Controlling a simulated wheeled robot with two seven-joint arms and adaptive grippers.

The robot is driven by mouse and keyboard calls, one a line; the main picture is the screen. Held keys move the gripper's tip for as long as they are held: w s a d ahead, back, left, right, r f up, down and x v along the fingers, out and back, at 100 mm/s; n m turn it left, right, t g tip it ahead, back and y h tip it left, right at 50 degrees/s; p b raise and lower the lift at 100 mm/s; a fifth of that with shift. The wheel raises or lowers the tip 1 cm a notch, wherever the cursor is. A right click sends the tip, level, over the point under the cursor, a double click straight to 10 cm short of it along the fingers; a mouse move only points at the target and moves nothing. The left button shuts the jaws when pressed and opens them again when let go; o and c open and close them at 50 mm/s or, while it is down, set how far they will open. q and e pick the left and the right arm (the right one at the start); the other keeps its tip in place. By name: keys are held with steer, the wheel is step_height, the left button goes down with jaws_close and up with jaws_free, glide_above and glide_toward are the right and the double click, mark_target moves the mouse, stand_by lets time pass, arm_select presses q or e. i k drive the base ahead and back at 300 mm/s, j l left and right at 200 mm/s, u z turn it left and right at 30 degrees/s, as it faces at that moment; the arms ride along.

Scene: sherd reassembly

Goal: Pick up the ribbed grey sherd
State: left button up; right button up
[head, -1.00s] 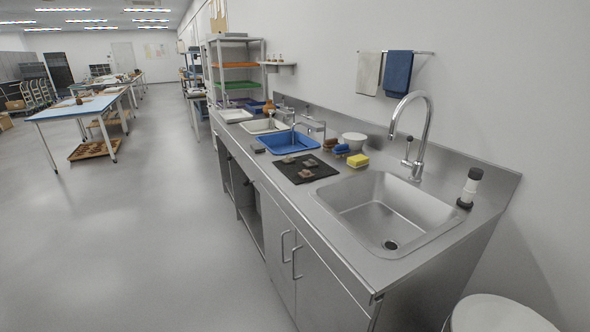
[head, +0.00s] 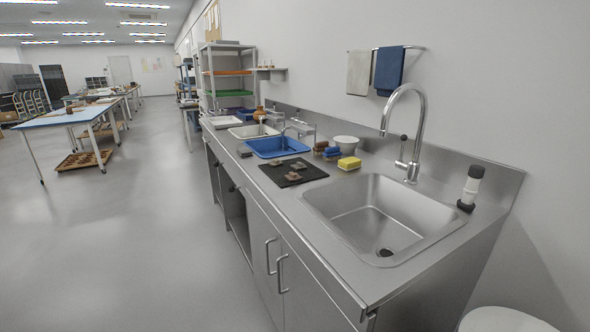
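Several small grey-brown sherds (head: 294,177) lie on a black mat (head: 313,170) on the steel counter in the head view. They are too small in the picture to tell which one is ribbed. A small dark grey block-like piece (head: 244,150) lies on the counter to the left of the blue tray; I cannot tell what it is. Neither of my grippers is in view.
A steel sink (head: 375,215) with a tall tap fills the near counter. A yellow sponge (head: 349,163), brushes, a white bowl (head: 346,142) and a blue tray (head: 278,146) stand around the mat. The floor (head: 140,240) left of the counter is clear.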

mark_target(299, 166)
steer(key=i+j+z, duration=0.2)
steer(key=j+z, duration=0.2)
steer(key=i+j+z, duration=0.1)
steer(key=j+z, duration=0.25)
steer(key=j, duration=0.15)
steer(key=j+z, duration=0.75)
steer(key=j, duration=0.3)
steer(key=j+u, duration=0.15)
steer(key=j, duration=0.2)
